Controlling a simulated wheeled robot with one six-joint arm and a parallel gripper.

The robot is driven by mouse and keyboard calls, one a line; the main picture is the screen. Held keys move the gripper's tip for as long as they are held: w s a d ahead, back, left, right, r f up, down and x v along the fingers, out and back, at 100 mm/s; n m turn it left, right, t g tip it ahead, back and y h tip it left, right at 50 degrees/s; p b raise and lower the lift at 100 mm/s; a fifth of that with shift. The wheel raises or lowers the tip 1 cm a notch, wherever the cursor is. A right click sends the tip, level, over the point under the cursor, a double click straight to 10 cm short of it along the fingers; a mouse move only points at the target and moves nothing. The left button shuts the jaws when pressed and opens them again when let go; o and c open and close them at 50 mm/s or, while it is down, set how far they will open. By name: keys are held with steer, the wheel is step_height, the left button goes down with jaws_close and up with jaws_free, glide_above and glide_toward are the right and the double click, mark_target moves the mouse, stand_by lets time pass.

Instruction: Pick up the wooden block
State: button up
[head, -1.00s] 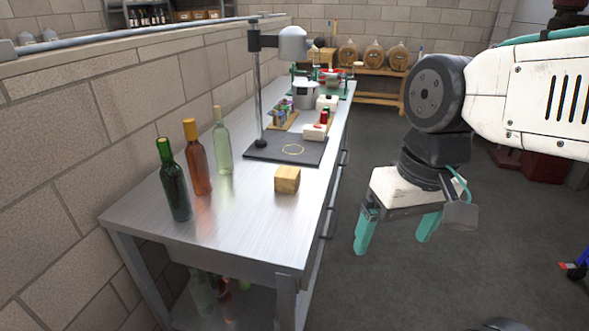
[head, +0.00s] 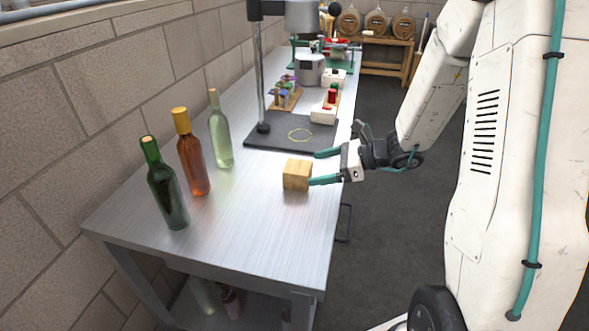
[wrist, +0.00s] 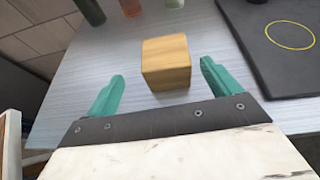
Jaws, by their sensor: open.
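The wooden block (head: 296,175) is a light-brown cube standing on the metal table near its right edge. It also shows in the wrist view (wrist: 166,64), ahead of my gripper and roughly between the lines of its two fingers. My gripper (head: 322,167) reaches in over the table's right edge with its teal fingers pointing left at the block. In the wrist view the fingers (wrist: 160,82) are spread wide with nothing between them. In the head view one fingertip appears close to the block's lower right side; I cannot tell whether it touches.
A green bottle (head: 167,190), an amber bottle (head: 192,155) and a pale bottle (head: 220,135) stand left of the block. A dark base plate (head: 265,140) with a yellow ring (head: 300,135) and a post lies behind it. The table front (head: 240,240) is clear.

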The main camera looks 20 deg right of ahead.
mark_target(298, 173)
steer(key=shift+w+d+f, duration=0.2)
steer(key=shift+w+f, duration=0.1)
steer(key=shift+f, duration=0.05)
steer(key=shift+w+a+f+m, duration=0.2)
steer(key=shift+w+a+m, duration=0.05)
steer(key=shift+m, duration=0.05)
steer(key=x, duration=0.6)
steer(key=shift+w+a+f, duration=0.1)
steer(key=shift+a+f, duration=0.1)
steer(key=shift+f, duration=0.1)
steer(key=c, duration=1.1)
